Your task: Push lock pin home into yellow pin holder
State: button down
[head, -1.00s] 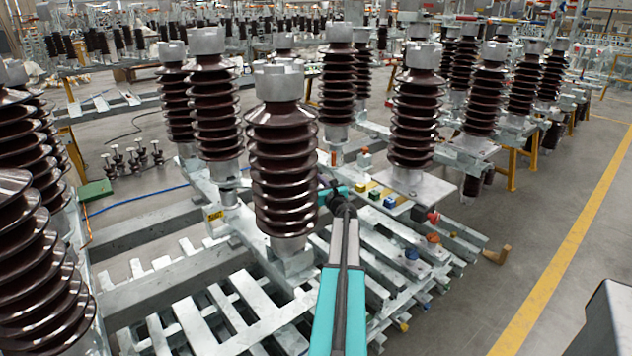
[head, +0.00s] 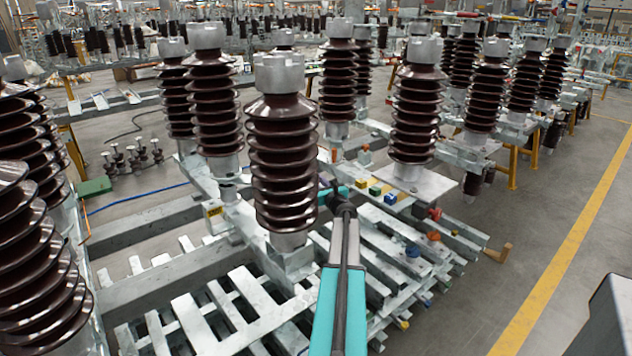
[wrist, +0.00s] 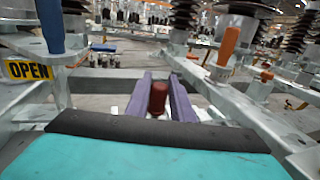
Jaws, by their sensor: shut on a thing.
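My gripper (wrist: 163,84) shows in the wrist view as two purple fingers pointing away from the camera. They are shut on a dark red pin (wrist: 157,98), whose rounded end shows between them. In the head view my teal arm reaches in behind the front insulator, and the fingertips are mostly hidden there. A small yellow block (head: 361,183), which may be the yellow pin holder, sits on the beam just right of my wrist. No yellow holder is clear in the wrist view, so I cannot tell how the pin lies to it.
Beside the yellow block are a green block (head: 375,190) and a blue block (head: 390,199). The wrist view shows a blue handle (wrist: 50,25), an orange handle (wrist: 229,44) and a yellow OPEN sign (wrist: 27,70). A brown ribbed insulator (head: 282,165) stands close left of my arm.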

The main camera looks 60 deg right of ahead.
jog(key=shift+f+b, duration=1.25)
jog(key=shift+f, duration=0.1)
jog(key=c, duration=1.5)
grip_release()
jog(key=shift+o, duration=0.2)
jog(key=shift+a, duration=0.1)
jog(key=b+v, duration=0.1)
jog(key=v, duration=1.2)
jog(key=shift+s, duration=0.35)
jog(key=shift+a, duration=0.1)
